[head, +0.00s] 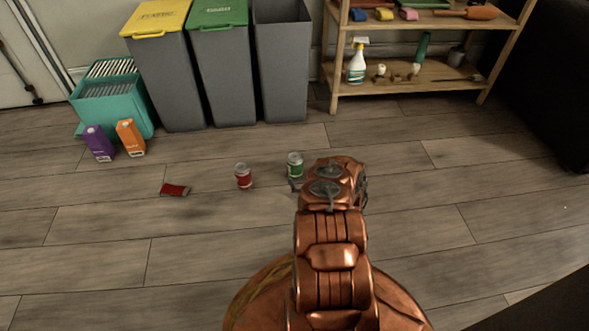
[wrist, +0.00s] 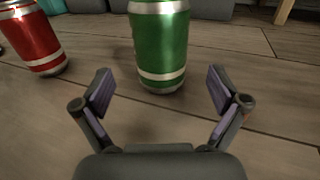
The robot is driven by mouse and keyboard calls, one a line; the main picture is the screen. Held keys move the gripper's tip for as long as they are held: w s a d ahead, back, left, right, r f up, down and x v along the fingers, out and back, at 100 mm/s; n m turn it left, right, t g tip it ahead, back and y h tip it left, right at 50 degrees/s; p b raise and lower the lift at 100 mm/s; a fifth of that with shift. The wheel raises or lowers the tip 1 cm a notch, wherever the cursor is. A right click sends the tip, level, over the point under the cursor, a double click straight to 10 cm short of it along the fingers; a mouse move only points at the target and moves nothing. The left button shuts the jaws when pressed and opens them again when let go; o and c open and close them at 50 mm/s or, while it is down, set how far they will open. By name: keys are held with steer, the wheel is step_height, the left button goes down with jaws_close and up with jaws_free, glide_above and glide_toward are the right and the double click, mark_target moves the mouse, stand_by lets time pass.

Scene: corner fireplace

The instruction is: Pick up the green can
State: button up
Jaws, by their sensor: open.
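The green can (head: 295,165) stands upright on the wooden floor, just past the end of my arm in the head view. In the wrist view the green can (wrist: 160,45) stands straight ahead, centred between the two fingers and a little beyond their tips. Its top is cut off by the frame edge. My gripper (wrist: 163,92) is open and empty, with its fingers spread wider than the can. In the head view the gripper is mostly hidden behind my arm, with a finger showing beside the can.
A red can (head: 243,175) stands upright to the left of the green can. A second red can (head: 174,190) lies on its side farther left. Purple (head: 98,143) and orange (head: 130,138) cartons, a teal crate (head: 112,105), bins (head: 283,75) and a wooden shelf (head: 430,72) stand behind.

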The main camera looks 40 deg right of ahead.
mark_target(299, 173)
steer(key=shift+b+x, duration=1.55)
steer(key=shift+x, duration=1.15)
steer(key=shift+w+d+r, duration=0.25)
steer(key=shift+w, duration=0.25)
steer(key=c, duration=0.9)
